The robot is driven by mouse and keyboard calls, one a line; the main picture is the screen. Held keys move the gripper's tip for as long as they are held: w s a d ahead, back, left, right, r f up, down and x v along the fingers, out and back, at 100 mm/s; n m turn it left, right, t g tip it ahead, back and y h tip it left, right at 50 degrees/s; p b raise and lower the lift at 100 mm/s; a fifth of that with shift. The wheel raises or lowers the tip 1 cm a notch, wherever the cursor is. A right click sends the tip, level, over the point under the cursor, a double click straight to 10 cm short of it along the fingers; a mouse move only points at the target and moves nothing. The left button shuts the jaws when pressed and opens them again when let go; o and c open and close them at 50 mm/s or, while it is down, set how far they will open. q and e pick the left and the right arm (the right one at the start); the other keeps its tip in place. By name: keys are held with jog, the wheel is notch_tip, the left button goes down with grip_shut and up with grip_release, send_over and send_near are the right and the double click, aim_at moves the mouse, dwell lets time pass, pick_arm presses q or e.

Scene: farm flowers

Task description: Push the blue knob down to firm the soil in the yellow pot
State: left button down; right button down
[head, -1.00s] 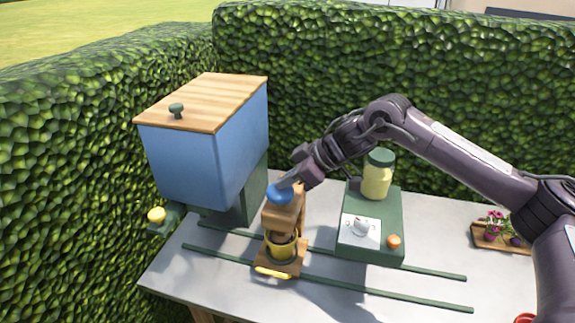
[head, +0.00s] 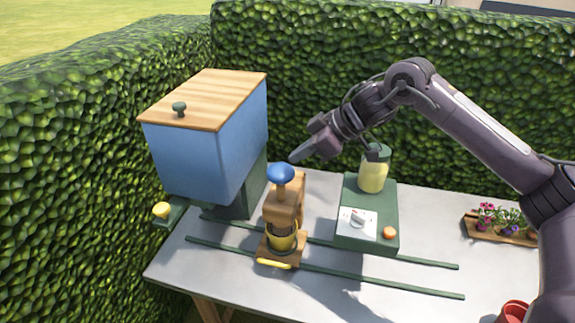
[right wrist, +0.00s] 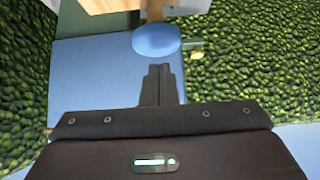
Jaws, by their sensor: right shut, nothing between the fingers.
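The blue knob (head: 281,173) sits on top of a wooden press stand (head: 286,205) on the table. The knob stands raised clear of the stand's top. The yellow pot (head: 283,242) is in the lower part of the stand, and dark soil shows inside it, partly hidden. My right gripper (head: 294,158) is shut and empty, just above and to the right of the knob, apart from it. In the right wrist view the shut fingers (right wrist: 159,72) point towards the blue knob (right wrist: 156,40). My left gripper is in no view.
A blue bin (head: 215,150) with a wooden lid stands left of the press. A green base (head: 365,220) with a yellow jar (head: 372,175) stands to the right. Two green rails (head: 380,288) run along the grey table. A flower tray (head: 490,232) is at far right.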

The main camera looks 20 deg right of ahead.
jog(key=b+v, duration=0.1)
jog(key=v, duration=0.4)
jog(key=shift+d+r, duration=0.2)
jog(key=shift+d, duration=0.1)
dwell(0.6)
